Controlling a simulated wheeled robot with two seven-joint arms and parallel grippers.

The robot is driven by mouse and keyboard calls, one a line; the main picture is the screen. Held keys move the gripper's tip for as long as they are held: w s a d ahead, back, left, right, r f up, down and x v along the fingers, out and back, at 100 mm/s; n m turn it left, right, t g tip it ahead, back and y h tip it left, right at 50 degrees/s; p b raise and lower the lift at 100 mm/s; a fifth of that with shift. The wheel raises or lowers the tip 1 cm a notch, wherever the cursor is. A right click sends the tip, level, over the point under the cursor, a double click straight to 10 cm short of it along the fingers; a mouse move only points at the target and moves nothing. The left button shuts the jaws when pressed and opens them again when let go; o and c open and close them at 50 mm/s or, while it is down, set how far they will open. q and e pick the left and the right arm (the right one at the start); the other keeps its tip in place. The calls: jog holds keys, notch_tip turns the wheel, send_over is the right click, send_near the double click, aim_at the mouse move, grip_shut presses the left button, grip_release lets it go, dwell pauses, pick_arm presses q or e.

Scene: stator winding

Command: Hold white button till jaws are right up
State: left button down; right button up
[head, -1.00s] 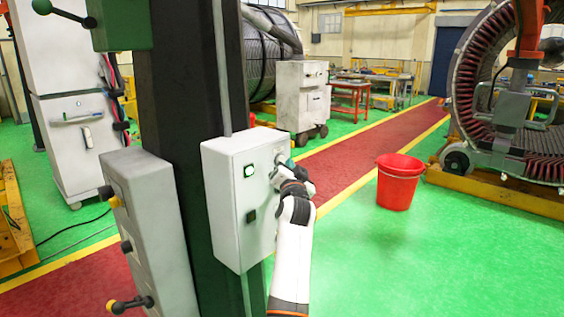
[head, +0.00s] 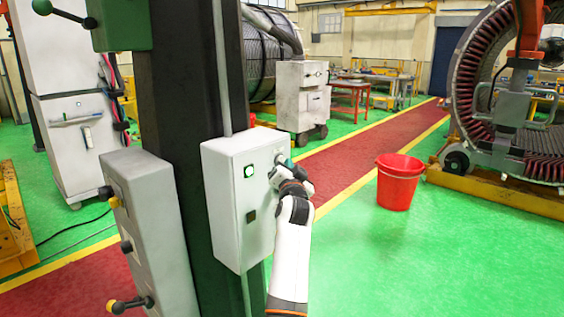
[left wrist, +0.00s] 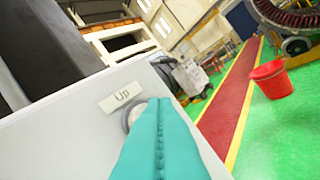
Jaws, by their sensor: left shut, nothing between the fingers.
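A pale control box (head: 226,205) is fixed to a dark green column. Near its upper right edge is a round whitish button (left wrist: 131,117), beside a label reading "Up" (left wrist: 122,95) in the left wrist view. My left gripper (head: 285,163) is shut and empty, with its teal fingers (left wrist: 160,145) at this button. The fingertips cover most of the button and look in contact, but how far it is pressed is hidden. I cannot make out the jaws with certainty in either view. My right gripper is out of view.
A grey panel with knobs (head: 140,205) stands at left. A red bucket (head: 398,183) stands on open green floor. A large ring-shaped stator (head: 468,90) is at right.

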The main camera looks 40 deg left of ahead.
pick_arm(q)
jog(key=shift+a, duration=0.3)
jog(key=shift+a, duration=0.35)
dwell(0.6)
dwell(1.8)
dwell(1.9)
jog(key=shift+d, duration=0.15)
dwell(1.7)
jog(key=shift+d, duration=0.6)
jog(key=shift+s+d+b, duration=0.2)
jog(key=shift+d+b, duration=0.95)
jog(key=shift+d, duration=1.4)
